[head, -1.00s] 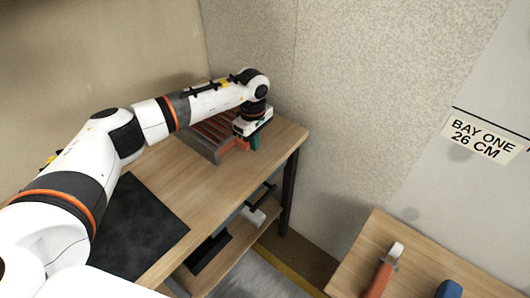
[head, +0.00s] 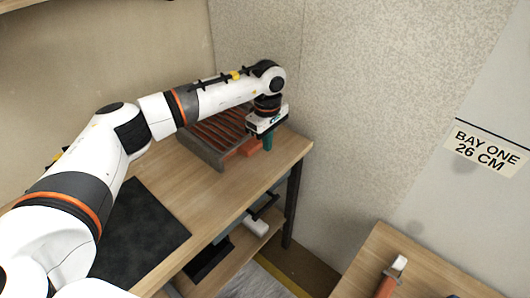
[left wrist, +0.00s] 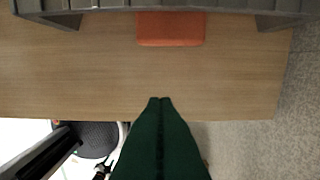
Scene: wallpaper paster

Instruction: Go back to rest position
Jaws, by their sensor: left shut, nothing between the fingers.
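My left gripper (head: 267,141) is shut and empty. It points down above the right end of the wooden table (head: 226,190), in front of a grey slatted tray (head: 204,153). In the left wrist view its green fingers (left wrist: 160,108) are together over the table's front edge, with bare wood (left wrist: 80,75) beyond them. An orange block (left wrist: 170,29) lies at the tray's front, apart from the fingertips; it also shows in the head view (head: 246,148). My right gripper is not in view.
A black mat (head: 140,235) lies on the table's near part. A lower shelf (head: 240,250) holds dark and white items. A second wooden table (head: 400,250) at lower right holds an orange-handled tool (head: 390,278). A textured wall (head: 350,100) stands close to the right of my gripper.

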